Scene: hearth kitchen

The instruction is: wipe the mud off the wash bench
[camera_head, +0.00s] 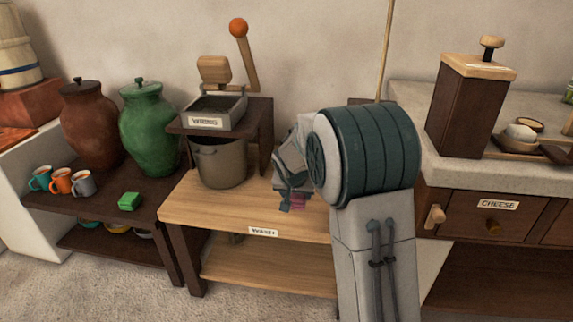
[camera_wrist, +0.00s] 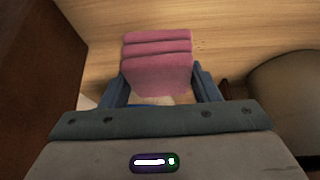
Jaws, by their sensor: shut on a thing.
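The wash bench (camera_head: 205,208) is a light wooden table with a label on its front edge; its top also shows in the wrist view (camera_wrist: 240,25). My gripper (camera_wrist: 161,78) is shut on a pink folded cloth (camera_wrist: 157,62), with one blue finger at each side of it. I see no clear mud; my arm hides part of the top.
A grey pot (camera_head: 221,164) stands on the bench left of my gripper, under a dark stand (camera_head: 265,130) bearing a grinder-like device (camera_head: 213,112). A dark shelf (camera_head: 95,212) with mugs, jars and a green block (camera_head: 129,201) is left. A stone-topped counter (camera_head: 450,175) is right.

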